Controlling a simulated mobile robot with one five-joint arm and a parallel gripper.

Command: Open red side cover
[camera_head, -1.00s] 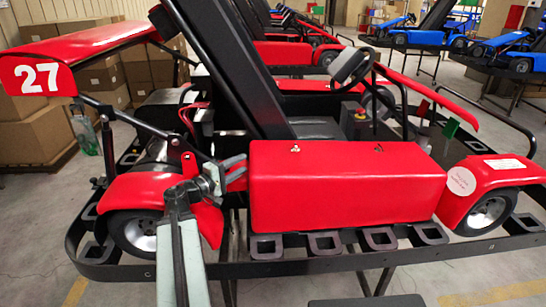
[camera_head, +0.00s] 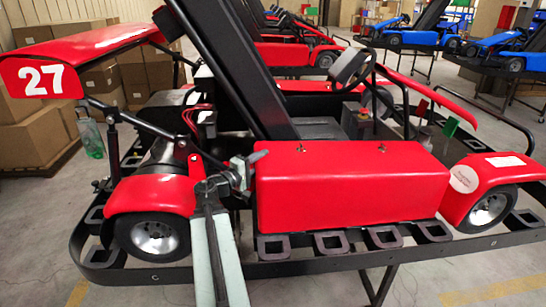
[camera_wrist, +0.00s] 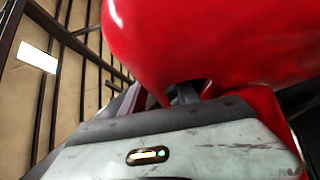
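The red side cover (camera_head: 350,195) is a long box-shaped panel on the near side of the kart, with two small metal fasteners on its top edge. It looks closed. My gripper (camera_head: 256,163) is at the cover's upper left end, with a fingertip overlapping the cover's edge in the picture. Whether it touches is unclear. In the wrist view, a red body panel (camera_wrist: 220,45) fills the upper right, close above the grey gripper housing (camera_wrist: 180,155). A dark finger part (camera_wrist: 185,92) shows beneath the red surface. The finger gap is not clear.
A red left wheel fender (camera_head: 150,195) is close beside my arm. A black frame with square openings (camera_head: 330,243) runs below the cover. A black slanted bar (camera_head: 235,75) rises behind my gripper. Cardboard boxes (camera_head: 35,140) stand at the left. Floor at the lower right is open.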

